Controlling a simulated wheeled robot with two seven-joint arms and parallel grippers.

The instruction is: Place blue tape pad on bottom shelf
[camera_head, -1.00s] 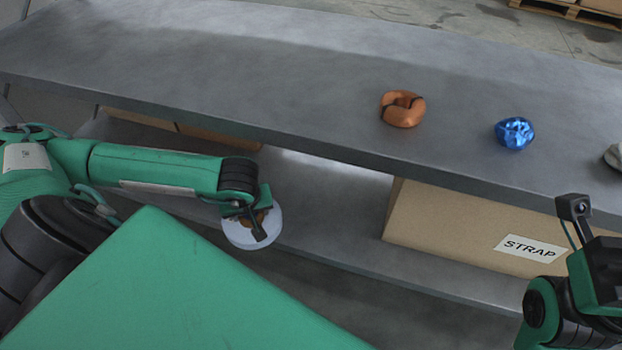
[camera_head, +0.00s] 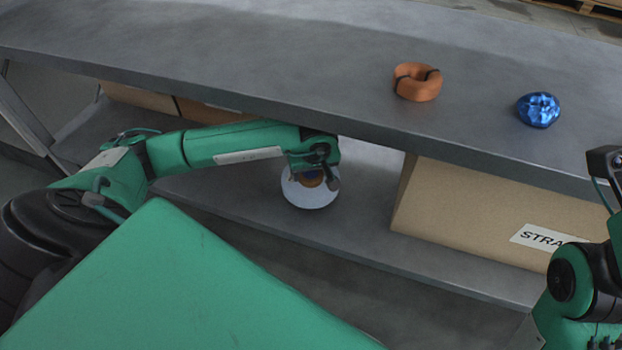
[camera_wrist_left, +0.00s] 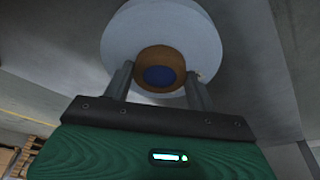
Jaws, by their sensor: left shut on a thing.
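The blue tape pad (camera_head: 308,195) is a pale bluish-white round disc with a brown core. My left gripper (camera_head: 316,176) is shut on it, and in the left wrist view the two fingers (camera_wrist_left: 160,82) grip the brown core, with a dark blue centre between them. The pad (camera_wrist_left: 150,28) is under the front edge of the upper shelf, in the gap over the bottom shelf (camera_head: 365,225). I cannot tell whether it touches the bottom shelf. Part of my right arm shows at the right edge, but its fingers are not in view.
A cardboard box labelled STRAP (camera_head: 470,215) stands on the bottom shelf to the right of the pad. Brown boxes (camera_head: 140,98) are at the left. An orange ring (camera_head: 417,84) and a blue crumpled ball (camera_head: 538,110) lie on the upper shelf (camera_head: 230,65).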

